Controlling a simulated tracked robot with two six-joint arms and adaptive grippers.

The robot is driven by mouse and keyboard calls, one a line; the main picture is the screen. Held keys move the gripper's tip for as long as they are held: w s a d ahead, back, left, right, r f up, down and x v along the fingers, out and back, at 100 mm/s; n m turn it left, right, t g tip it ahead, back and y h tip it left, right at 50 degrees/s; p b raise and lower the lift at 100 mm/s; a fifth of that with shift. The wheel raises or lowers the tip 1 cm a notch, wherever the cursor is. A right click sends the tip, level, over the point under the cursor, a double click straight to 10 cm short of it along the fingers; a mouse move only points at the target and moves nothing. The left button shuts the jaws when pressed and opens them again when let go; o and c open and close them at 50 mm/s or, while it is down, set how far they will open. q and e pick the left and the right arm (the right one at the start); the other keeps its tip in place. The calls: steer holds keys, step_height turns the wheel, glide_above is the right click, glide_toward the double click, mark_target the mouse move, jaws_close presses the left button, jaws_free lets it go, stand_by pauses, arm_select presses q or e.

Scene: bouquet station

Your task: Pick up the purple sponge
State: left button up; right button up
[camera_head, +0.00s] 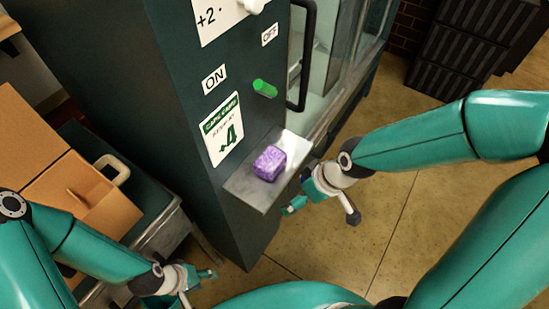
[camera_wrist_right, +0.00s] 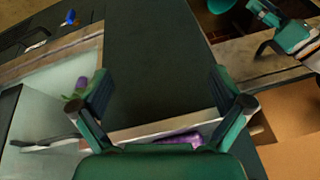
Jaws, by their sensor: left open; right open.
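The purple sponge (camera_head: 269,163) is a small speckled block. It rests on a grey metal shelf (camera_head: 250,190) that juts from the dark green cabinet. My right gripper (camera_head: 320,205) is open and empty, just right of the shelf and apart from the sponge. In the right wrist view, my right gripper (camera_wrist_right: 160,92) has its fingers spread wide. A purple strip of the sponge (camera_wrist_right: 182,138) shows low there, mostly hidden by the gripper body. My left gripper (camera_head: 200,283) is open and empty at the bottom left, well away from the sponge.
The cabinet (camera_head: 180,120) has a green knob (camera_head: 265,88) between ON and OFF labels, and a black door handle (camera_head: 303,60). Cardboard boxes (camera_head: 95,200) and a beige mug (camera_head: 112,168) stand at left. Dark crates (camera_head: 475,45) stand at back right. Floor is clear at right.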

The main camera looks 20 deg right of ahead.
mark_target(273, 158)
step_height(273, 158, up, 8)
steer(key=s+d+r+n+t, duration=0.1)
steer(key=s+d+n, duration=0.1)
steer(key=d+n, duration=0.1)
steer(key=shift+h, duration=0.3)
steer(key=w+a, duration=0.2)
steer(key=w, duration=0.1)
steer(key=w+a+p, duration=0.1)
steer(key=w+a, duration=0.1)
steer(key=a, duration=0.1)
steer(key=w+a+p, duration=0.1)
steer(key=w+a, duration=0.1)
steer(key=w, duration=0.1)
steer(key=shift+w+a+f, duration=0.15)
steer(key=shift+w+a, duration=0.05)
steer(key=shift+w, duration=0.15)
steer(key=shift+w+a+f+p, duration=0.2)
steer(key=shift+w+p, duration=0.05)
steer(key=shift+p, duration=0.05)
steer(key=shift+f, duration=0.4)
steer(key=c, duration=1.1)
steer(key=shift+r, duration=0.15)
steer(key=shift+c, duration=0.2)
